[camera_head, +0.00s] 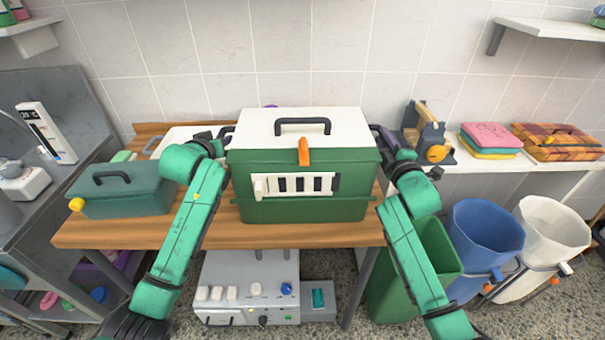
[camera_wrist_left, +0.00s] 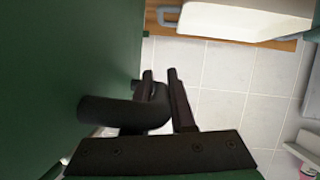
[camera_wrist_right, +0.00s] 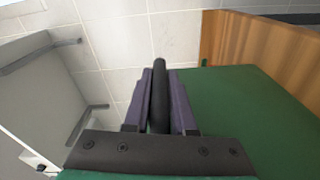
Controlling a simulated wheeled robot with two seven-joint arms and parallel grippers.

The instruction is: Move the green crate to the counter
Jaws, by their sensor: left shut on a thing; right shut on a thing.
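The green crate (camera_head: 304,160) with a white lid, a black top handle and an orange latch is upright at the centre of the head view. It is over the wooden-topped counter (camera_head: 150,232); I cannot tell if its base touches the wood. My left gripper (camera_head: 226,135) is shut on the crate's black left side handle, which shows in the left wrist view (camera_wrist_left: 122,113). My right gripper (camera_head: 384,135) is at the other side, shut on the right side handle, whose black bar shows between the fingers in the right wrist view (camera_wrist_right: 160,95).
A teal toolbox (camera_head: 125,188) stands left of the crate, with a white container (camera_head: 180,137) behind. Below are a green bin (camera_head: 435,255), blue bin (camera_head: 487,235) and white bin (camera_head: 548,230).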

